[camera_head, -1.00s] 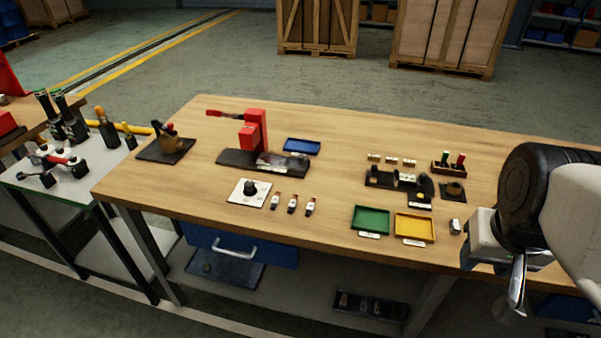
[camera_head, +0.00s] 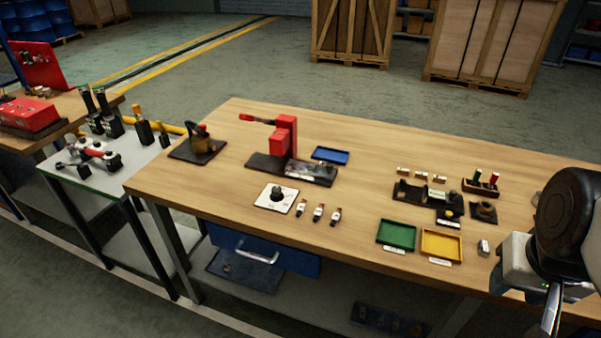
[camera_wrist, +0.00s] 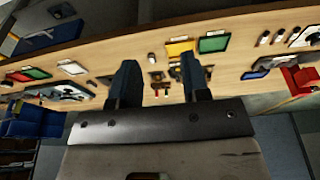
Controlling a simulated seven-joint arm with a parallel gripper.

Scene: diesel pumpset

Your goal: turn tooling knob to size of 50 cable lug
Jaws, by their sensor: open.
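The tooling knob (camera_head: 277,192) is a dark round knob on a white square dial plate (camera_head: 289,203), lying near the front of the wooden bench, left of its middle. Its size marks are too small to read. Several small cable lugs (camera_head: 318,212) stand in a row just right of the plate. In the wrist view the plate (camera_wrist: 303,37) shows at the upper right edge. My gripper (camera_wrist: 157,75) is open and empty, with its two fingers apart above the bench. In the head view my arm is at the far right, well away from the knob.
A red press (camera_head: 284,136) on a dark base stands behind the knob. A blue tray (camera_head: 330,154), a green tray (camera_head: 396,235) and a yellow tray (camera_head: 441,245) lie on the bench. Dark fixtures stand at the right. Bare wood lies between the lugs and the green tray.

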